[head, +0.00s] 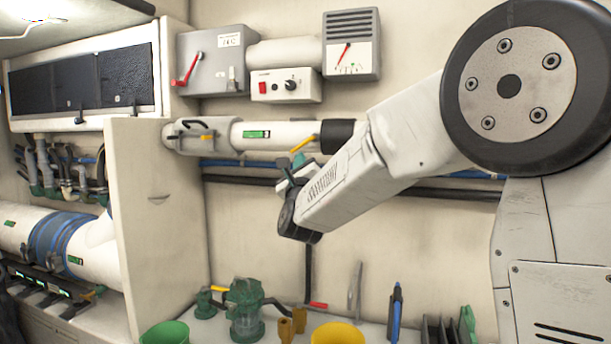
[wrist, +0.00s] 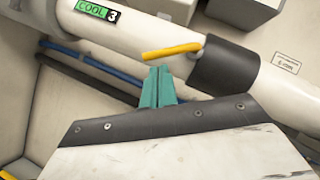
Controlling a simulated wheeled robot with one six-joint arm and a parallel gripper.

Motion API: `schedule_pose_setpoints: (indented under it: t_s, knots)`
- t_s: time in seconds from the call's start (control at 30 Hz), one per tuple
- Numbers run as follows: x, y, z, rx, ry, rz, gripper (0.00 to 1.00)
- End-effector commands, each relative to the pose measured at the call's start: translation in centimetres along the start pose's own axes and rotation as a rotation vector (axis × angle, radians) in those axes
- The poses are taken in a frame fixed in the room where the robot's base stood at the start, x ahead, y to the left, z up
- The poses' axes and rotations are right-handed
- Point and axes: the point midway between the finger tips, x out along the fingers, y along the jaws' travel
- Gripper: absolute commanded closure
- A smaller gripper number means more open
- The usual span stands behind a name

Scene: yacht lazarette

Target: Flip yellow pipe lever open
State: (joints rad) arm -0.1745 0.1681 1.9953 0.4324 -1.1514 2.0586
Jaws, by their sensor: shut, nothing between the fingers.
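The yellow pipe lever (head: 304,144) sticks out from the white pipe (head: 275,135) on the back wall, beside a black sleeve. In the wrist view the lever (wrist: 172,52) slants across the pipe, its right end at a pivot next to the sleeve. My gripper (head: 293,172) is just below the lever in the head view, partly hidden by my arm. In the wrist view my gripper's teal fingers (wrist: 158,72) are together, empty, and point up just under the lever. A small gap seems to show; contact cannot be told.
The black sleeve (wrist: 224,67) is right of the lever. Blue and dark pipes (wrist: 88,65) run below the white pipe. Control boxes (head: 286,85) hang above. A green pump (head: 245,308) and a yellow bowl (head: 338,334) stand on the bench below. The wall between is mostly clear.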

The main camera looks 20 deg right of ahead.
Motion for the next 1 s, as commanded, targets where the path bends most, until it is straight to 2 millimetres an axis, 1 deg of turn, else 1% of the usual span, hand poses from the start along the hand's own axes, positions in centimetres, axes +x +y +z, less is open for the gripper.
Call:
schedule_pose_setpoints:
  t_s: [0.1,0.47,1.0]
  knots:
    - [0.36,-0.03,0.4,0.001,-0.001,-0.001,1.0]
    - [0.37,0.0,0.45,0.002,-0.001,-0.001,1.0]
    - [0.63,0.31,0.86,0.077,-0.001,-0.051,1.0]
